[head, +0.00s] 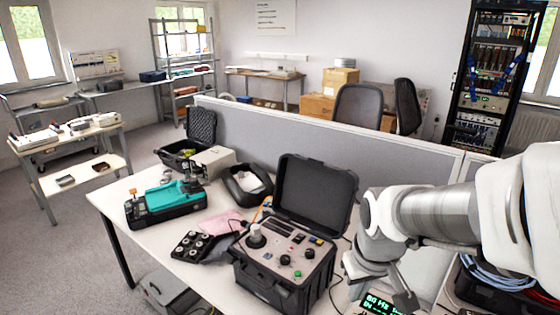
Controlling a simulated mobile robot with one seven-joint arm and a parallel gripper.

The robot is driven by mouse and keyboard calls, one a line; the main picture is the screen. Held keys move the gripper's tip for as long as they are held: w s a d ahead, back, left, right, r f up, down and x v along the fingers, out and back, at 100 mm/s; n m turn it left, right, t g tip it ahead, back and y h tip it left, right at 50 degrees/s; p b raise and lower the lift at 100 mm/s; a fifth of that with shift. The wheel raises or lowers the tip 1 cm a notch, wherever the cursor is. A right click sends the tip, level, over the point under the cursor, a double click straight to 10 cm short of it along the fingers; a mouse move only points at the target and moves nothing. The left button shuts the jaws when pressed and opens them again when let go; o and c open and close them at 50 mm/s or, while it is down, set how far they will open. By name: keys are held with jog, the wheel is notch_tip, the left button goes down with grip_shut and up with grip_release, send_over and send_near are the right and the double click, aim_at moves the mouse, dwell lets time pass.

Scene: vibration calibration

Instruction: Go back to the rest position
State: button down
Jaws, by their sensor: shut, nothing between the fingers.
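My arm reaches in from the right edge and bends down at the front right. My gripper (405,300) shows small and dark at its lower end, shut with nothing seen in it. It is above the front right of the white table (200,277), right of the open black case (285,255) with knobs and a control panel. A display with green text (378,304) is just beside and below my gripper in the picture, partly cut off by the frame's bottom edge. Whether my gripper touches anything cannot be told.
A teal and black device (165,202), an open black case (185,152), a black tray of round parts (195,246) and a pink cloth (223,222) lie on the table. Coiled cables (500,275) are at the right. A grey partition (320,145) runs behind.

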jog(key=s+r+m+t, duration=0.2)
jog(key=s+r, duration=0.7)
jog(key=shift+s+t, duration=0.35)
jog(key=shift+t, duration=0.05)
jog(key=shift+a+r, duration=0.1)
jog(key=shift+a, duration=0.05)
dwell(0.9)
